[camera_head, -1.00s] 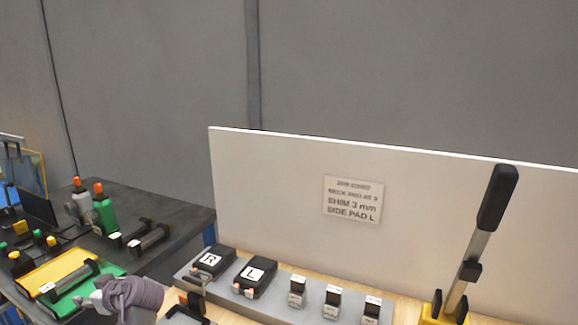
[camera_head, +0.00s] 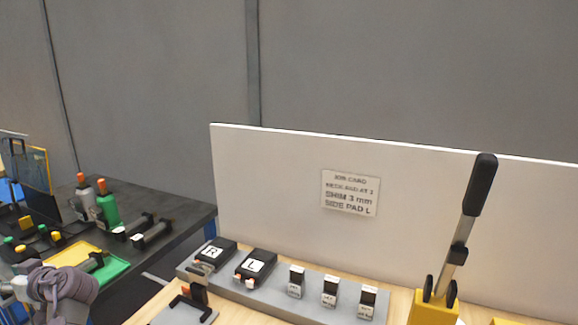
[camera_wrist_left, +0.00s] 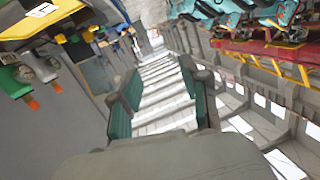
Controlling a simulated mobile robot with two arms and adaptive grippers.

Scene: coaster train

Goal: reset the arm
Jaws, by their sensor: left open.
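My left arm shows in the head view at the lower left, with a wrapped grey-purple wrist; its fingertips cannot be made out there. In the left wrist view my left gripper (camera_wrist_left: 160,98) is open, its two green-padded fingers apart with nothing between them. My right gripper is in neither view. Black side pads marked R (camera_head: 214,254) and L (camera_head: 256,266) lie on a grey rack. The job card (camera_head: 350,193) on the white board reads "SHIM 3 mm" and "SIDE PAD L".
A yellow-based lever (camera_head: 467,225) stands at the right of the wooden bench. Several small labelled blocks (camera_head: 330,291) stand on the rack. A dark table (camera_head: 190,212) at the left holds bottles (camera_head: 107,204) and a yellow-green tray (camera_head: 115,268). Red and teal coaster parts (camera_wrist_left: 270,47) show in the wrist view.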

